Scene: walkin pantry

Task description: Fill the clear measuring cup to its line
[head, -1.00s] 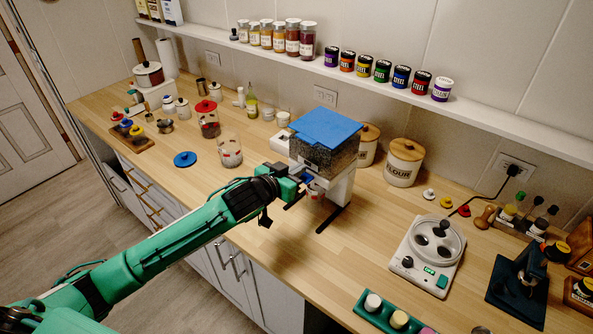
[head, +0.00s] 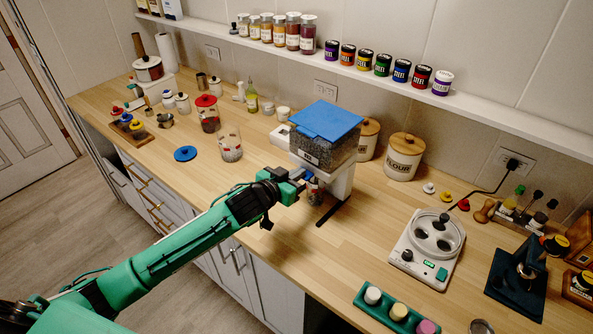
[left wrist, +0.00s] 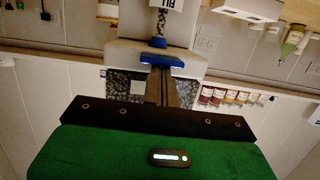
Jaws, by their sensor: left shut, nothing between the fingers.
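The dispenser has a blue lid (head: 325,119) and a clear hopper full of dark grains (head: 318,152) on a white stand (head: 338,184). The clear measuring cup (head: 315,193) stands under its spout, partly hidden by my arm. In the left wrist view, which is upside down, a blue lever (left wrist: 160,61) is right at my left gripper's fingertips. Beyond it, a speckled grain column (left wrist: 160,28) lies between the blue spout and the cup's black lettering. My left gripper (head: 305,179) is shut and empty at the lever; contact is unclear. My right gripper is out of view.
A white scale-like appliance (head: 427,250) stands to the right. A flour canister (head: 403,157) is behind. An open glass jar (head: 230,148) and a blue round lid (head: 185,153) lie left. The counter in front is mostly clear.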

